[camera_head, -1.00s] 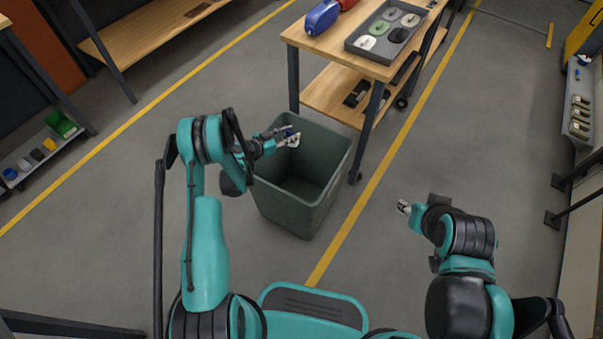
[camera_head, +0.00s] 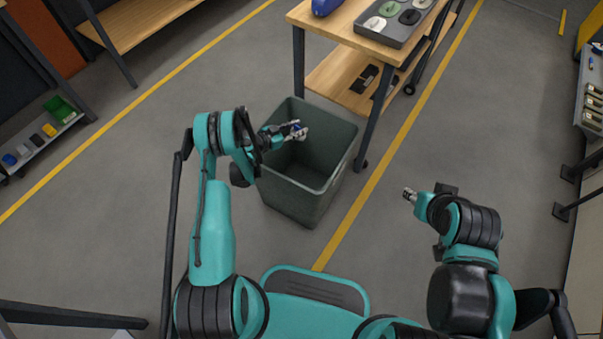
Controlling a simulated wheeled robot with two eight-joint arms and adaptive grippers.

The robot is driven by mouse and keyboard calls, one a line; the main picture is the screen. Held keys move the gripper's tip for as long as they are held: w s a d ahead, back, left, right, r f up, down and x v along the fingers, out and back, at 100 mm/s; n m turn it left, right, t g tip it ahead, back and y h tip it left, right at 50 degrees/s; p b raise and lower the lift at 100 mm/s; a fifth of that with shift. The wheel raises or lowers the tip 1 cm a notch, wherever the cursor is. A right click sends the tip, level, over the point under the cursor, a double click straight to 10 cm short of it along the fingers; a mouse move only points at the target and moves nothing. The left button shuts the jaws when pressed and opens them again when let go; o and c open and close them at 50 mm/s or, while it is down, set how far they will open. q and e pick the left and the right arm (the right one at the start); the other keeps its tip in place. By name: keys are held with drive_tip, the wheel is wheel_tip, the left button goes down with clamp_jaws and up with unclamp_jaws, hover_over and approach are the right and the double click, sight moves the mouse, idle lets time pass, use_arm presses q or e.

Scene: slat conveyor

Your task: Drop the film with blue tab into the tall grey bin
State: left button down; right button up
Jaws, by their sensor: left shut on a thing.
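The tall grey bin (camera_head: 298,196) stands on the floor in front of me, open at the top, beside the wooden table. My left gripper (camera_head: 298,131) is over the bin's opening, near its far left part. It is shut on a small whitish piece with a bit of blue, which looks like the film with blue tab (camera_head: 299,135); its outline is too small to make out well. The visible inside of the bin looks empty. My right gripper (camera_head: 409,194) is over bare floor to the right of the bin; its finger gap is too small to judge.
A wooden table (camera_head: 340,40) with a grey tray (camera_head: 402,30) of several round pieces and a blue object (camera_head: 326,6) stands just behind the bin. Its leg is close to the bin's right side. The floor around a yellow line (camera_head: 385,165) on the right is clear.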

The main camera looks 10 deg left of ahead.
use_arm(q)
drive_tip(key=c, duration=1)
unclamp_jaws()
drive_tip(key=shift+r, duration=0.15)
wheel_tip(320, 180, up, 10)
drive_tip(key=shift+f, duration=0.1)
